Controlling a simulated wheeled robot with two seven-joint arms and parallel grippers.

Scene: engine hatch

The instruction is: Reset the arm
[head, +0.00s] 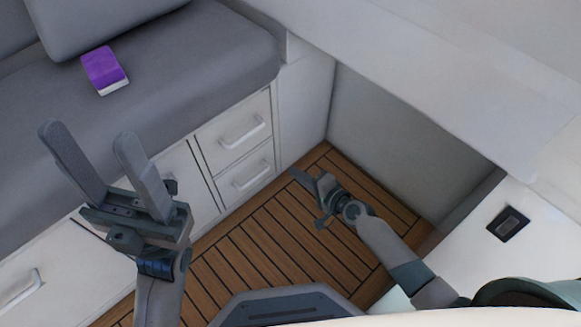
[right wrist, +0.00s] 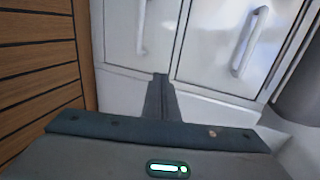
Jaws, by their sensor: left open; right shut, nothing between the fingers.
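My left gripper (head: 98,150) is at the left of the head view, raised in front of the grey bench and its drawers. Its two fingers are spread apart with nothing between them. My right gripper (head: 299,174) is near the middle of the head view, low over the wooden floor and pointing toward the drawer fronts. Its fingers are together and empty. In the right wrist view the closed fingers (right wrist: 160,95) stand in front of white cabinet fronts.
A purple and white block (head: 105,70) lies on the grey bench seat (head: 190,60). White drawers with handles (head: 242,132) are below it. The slatted wooden floor (head: 280,240) is clear. A white counter with a dark latch plate (head: 508,224) is at the right.

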